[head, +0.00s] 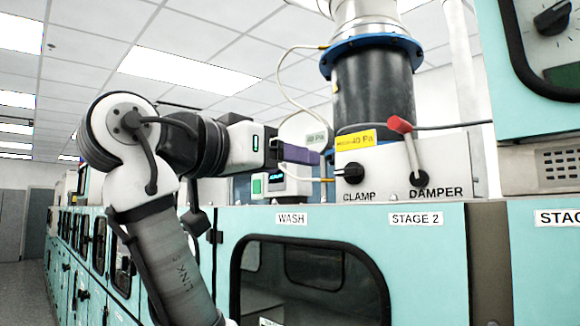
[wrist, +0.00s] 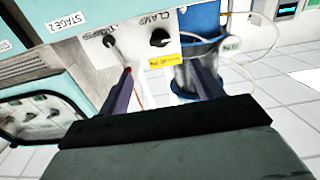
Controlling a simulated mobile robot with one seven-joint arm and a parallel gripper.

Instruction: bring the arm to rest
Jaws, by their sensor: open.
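My arm is raised and bent at the left of the head view. My gripper (head: 302,154) points right, in front of the duct and control box. In the wrist view its two purple fingers (wrist: 164,76) stand apart with nothing held between them. The grey control box (head: 400,160) carries a black CLAMP knob (head: 354,173) and a DAMPER lever (head: 409,150) with a red grip, which stands up. The clamp knob also shows in the wrist view (wrist: 159,38), beyond the fingers. Contact between the fingers and the box cannot be seen.
A dark duct (head: 372,92) with a blue flange rises behind the box. A thin pale hose (head: 285,85) loops near my gripper. A small display unit (head: 283,183) stands behind it. Teal cabinets (head: 430,260) run below. Open floor (head: 32,275) lies at far left.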

